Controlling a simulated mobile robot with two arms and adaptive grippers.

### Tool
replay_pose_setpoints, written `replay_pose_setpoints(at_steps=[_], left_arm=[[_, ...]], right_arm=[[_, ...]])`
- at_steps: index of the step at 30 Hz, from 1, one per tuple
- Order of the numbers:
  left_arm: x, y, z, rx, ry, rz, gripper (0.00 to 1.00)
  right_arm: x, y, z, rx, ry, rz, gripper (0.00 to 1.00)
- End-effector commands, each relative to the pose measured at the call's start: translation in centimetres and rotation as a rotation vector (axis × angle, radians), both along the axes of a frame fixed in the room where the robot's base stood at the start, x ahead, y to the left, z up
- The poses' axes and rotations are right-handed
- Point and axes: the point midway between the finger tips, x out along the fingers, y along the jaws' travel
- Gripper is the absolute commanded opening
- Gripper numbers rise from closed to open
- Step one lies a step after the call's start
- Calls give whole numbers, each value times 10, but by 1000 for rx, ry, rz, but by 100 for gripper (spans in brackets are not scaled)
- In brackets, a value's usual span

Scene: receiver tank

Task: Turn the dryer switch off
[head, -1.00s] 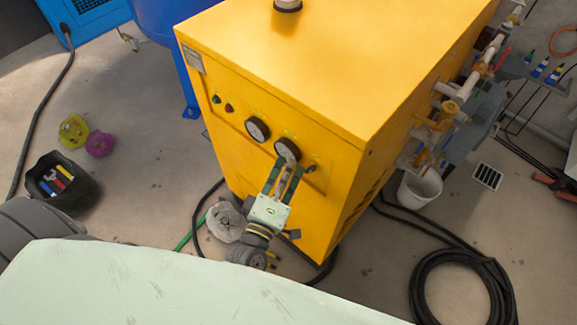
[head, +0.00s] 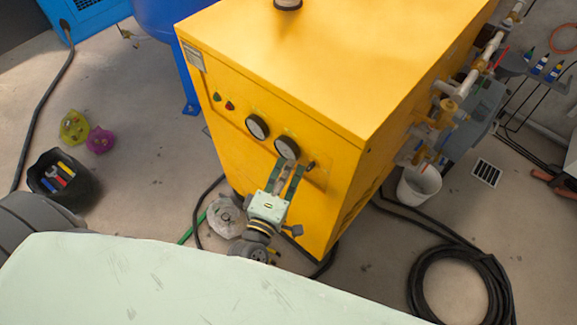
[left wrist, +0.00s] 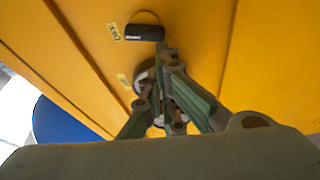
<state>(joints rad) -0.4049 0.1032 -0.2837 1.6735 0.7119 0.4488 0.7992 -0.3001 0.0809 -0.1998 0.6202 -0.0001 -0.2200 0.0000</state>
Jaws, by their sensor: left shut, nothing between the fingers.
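The dryer is a tall yellow cabinet (head: 290,75) with two round gauges on its front panel. A small black switch (head: 311,165) sits right of the gauges. In the left wrist view the black switch (left wrist: 146,33) shows close up, its bar lying nearly level across the picture, with a small yellow label beside it. My left gripper (head: 289,163) is in front of the panel, just below the right gauge and left of the switch. Its fingers are shut and empty. In the left wrist view the fingertips (left wrist: 165,50) are close beside the switch; I cannot tell whether they touch it. My right gripper is out of view.
Pipes and valves (head: 450,100) line the cabinet's right side, above a white bucket (head: 419,187). A coiled black hose (head: 460,285) lies on the floor at right. A dark tool bucket (head: 60,180) stands at left.

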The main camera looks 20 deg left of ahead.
Motion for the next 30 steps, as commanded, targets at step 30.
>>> replay_pose_setpoints(at_steps=[30], left_arm=[[0, -2, -4, -102, 37, -2, 0]], right_arm=[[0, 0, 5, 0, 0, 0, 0]])
